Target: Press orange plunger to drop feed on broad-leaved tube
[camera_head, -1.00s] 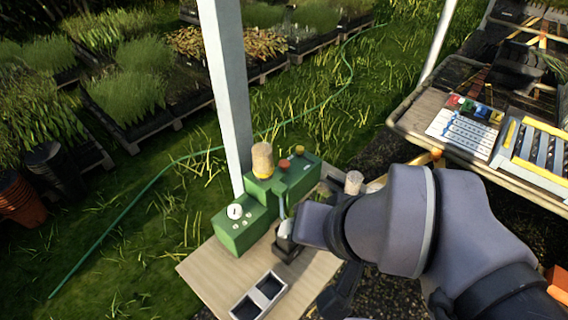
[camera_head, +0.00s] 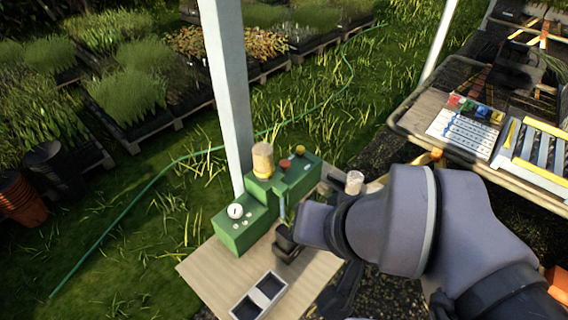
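A green machine (camera_head: 246,232) stands on a light wooden table (camera_head: 208,268). On its top are an orange knob (camera_head: 285,164), which looks like the orange plunger, and a yellow knob (camera_head: 299,149). A tan cylinder with a yellow base (camera_head: 263,160) stands beside them. A thin blue-grey spout (camera_head: 282,208) hangs on the machine's front. My arm comes in from the right. My gripper (camera_head: 287,243) shows as a dark shape low at the machine's front, below the knobs and apart from them. Its fingers are too small and dark to read. I cannot make out a broad-leaved tube.
A black two-cell tray (camera_head: 258,297) lies at the table's front edge. A pale cup (camera_head: 354,182) stands right of the machine. A white post (camera_head: 229,95) rises behind it. A second table (camera_head: 425,112) at right holds a chart and a yellow-edged rack.

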